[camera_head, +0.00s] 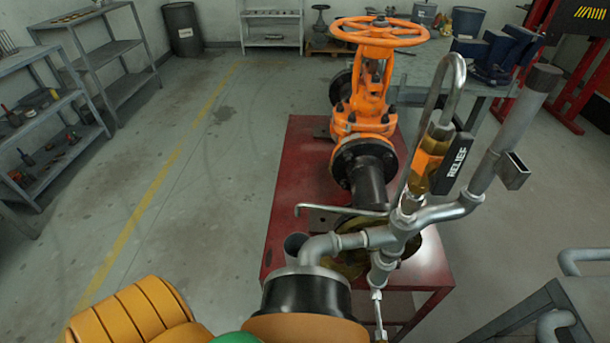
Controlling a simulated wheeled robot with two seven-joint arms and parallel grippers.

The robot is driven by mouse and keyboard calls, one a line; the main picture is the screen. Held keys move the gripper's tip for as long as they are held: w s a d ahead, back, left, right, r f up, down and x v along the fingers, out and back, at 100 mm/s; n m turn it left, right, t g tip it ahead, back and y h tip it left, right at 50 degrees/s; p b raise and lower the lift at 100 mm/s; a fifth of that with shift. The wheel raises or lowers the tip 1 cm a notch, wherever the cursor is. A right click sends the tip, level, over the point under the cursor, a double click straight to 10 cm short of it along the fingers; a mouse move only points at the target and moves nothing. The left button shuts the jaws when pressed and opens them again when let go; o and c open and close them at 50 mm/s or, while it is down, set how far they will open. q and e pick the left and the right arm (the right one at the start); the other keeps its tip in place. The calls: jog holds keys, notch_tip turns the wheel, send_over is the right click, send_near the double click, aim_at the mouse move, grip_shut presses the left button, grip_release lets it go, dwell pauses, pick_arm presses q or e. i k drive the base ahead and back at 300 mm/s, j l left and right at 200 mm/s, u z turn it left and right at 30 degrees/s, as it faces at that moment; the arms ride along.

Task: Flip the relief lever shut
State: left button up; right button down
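The relief lever (455,163) is a black handle with white "RELIEF" lettering. It lies along the right side of a brass-and-orange valve body (425,165) and runs roughly in line with it, tilted up to the right. The valve body sits on a grey pipe assembly (420,218). A bent grey pipe (450,75) loops above it. Neither of my grippers shows clearly, and nothing is seen touching the lever.
An orange gate valve with a handwheel (378,32) stands behind, on a red stand (290,190). A thick grey pipe (515,120) rises right of the lever. A workbench with blue vises (495,50) is behind. Open floor lies left, before grey shelves (50,110).

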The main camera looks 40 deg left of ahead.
aim_at(441, 183)
jog(key=k+j+u, duration=0.1)
jog(key=k, duration=0.45)
jog(key=k+j+u, duration=0.1)
jog(key=k, duration=0.45)
jog(key=j, duration=0.1)
